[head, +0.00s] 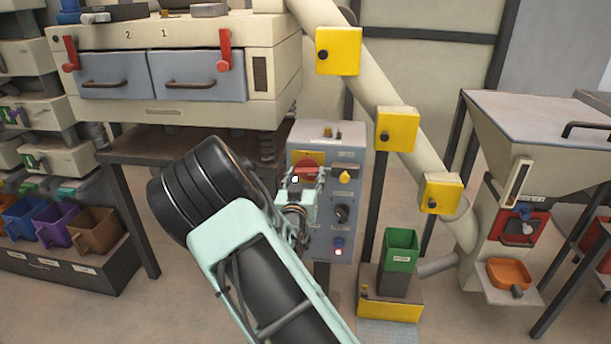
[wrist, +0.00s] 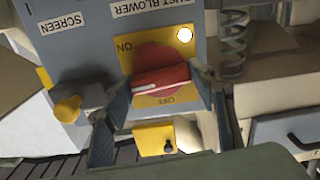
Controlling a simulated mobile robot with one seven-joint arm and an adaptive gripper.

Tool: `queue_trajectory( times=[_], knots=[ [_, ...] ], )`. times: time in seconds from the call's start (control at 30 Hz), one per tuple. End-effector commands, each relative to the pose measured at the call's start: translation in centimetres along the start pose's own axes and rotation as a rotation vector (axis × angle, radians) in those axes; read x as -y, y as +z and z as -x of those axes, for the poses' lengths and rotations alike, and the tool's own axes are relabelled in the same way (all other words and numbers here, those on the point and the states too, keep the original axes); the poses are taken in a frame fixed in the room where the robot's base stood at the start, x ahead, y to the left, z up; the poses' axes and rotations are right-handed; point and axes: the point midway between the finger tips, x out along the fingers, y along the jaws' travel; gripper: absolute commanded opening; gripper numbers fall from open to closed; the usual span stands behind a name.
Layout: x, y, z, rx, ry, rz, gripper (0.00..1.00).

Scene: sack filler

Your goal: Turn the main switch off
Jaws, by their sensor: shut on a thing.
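The main switch is a red rotary knob (wrist: 160,64) on a yellow plate with ON and OFF labels, shown upside down in the wrist view. Its raised handle lies nearly level there, with a white line along its left part. In the head view the red switch (head: 308,170) sits high on the grey control panel (head: 331,135), partly hidden by my gripper. My gripper (wrist: 165,88) has one dark finger at each end of the handle and is shut on it. In the head view my gripper (head: 299,190) is against the panel front.
A yellow selector (head: 344,177) and a black knob (head: 342,212) are close to the right of the switch. A cabinet (head: 170,75) with drawers stands left; a sloping pipe with yellow boxes (head: 397,129) runs right.

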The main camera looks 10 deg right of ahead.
Motion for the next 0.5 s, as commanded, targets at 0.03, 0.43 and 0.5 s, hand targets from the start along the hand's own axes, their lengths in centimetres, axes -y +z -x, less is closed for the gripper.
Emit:
queue_trajectory(
  times=[0.03, 0.43, 0.5],
  knots=[
    [0.02, 0.01, 0.02, 0.001, 0.000, 0.031, 0.28],
    [0.04, -0.02, 0.04, 0.001, -0.001, 0.386, 0.28],
    [0.00, -0.05, 0.03, 0.001, 0.000, 0.453, 0.28]
  ],
)
